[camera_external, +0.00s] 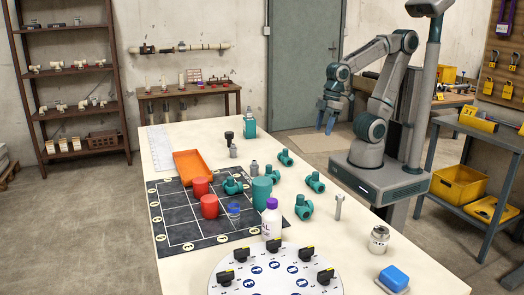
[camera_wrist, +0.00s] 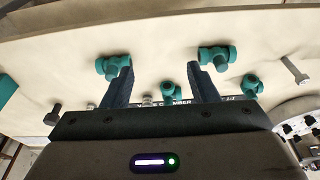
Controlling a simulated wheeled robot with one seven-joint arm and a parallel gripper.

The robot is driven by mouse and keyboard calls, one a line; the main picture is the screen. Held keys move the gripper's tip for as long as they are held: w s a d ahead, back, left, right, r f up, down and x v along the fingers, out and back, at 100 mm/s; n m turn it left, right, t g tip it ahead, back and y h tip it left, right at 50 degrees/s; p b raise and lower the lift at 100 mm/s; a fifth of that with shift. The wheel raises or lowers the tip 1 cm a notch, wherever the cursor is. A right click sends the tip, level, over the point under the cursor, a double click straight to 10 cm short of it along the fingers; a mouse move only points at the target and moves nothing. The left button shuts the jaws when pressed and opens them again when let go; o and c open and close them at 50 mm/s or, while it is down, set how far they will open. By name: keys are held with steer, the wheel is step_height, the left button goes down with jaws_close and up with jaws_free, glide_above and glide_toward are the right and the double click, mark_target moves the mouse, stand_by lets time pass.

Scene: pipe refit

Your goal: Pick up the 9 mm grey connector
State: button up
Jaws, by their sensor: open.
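Two small grey connectors stand on the long pale table in the external view, one (camera_external: 233,151) behind the other (camera_external: 254,168), near the orange tray. I cannot read any size, so I cannot tell which is 9 mm. In the wrist view, one small grey piece (camera_wrist: 148,100) shows between my fingers, and another (camera_wrist: 91,106) is partly hidden at their left. My gripper (camera_external: 326,120) is raised near the table's far right side, with its blue fingers pointing down. In the wrist view my gripper (camera_wrist: 162,72) is open, its fingers wide apart with nothing held.
Several teal pipe fittings (camera_external: 315,182) stand around the connectors. A dark-headed piece (camera_external: 229,137) stands behind. The table's right edge is fairly clear.

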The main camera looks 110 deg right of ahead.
stand_by(0.8)
steer(key=n+g+p, duration=0.3)
steer(key=n, duration=2.1)
glide_above(254, 161)
step_height(254, 161, down, 2)
step_height(254, 161, down, 13)
steer(key=shift+s+d+f+p, duration=0.1)
steer(key=shift+p, duration=0.35)
steer(key=c, duration=1)
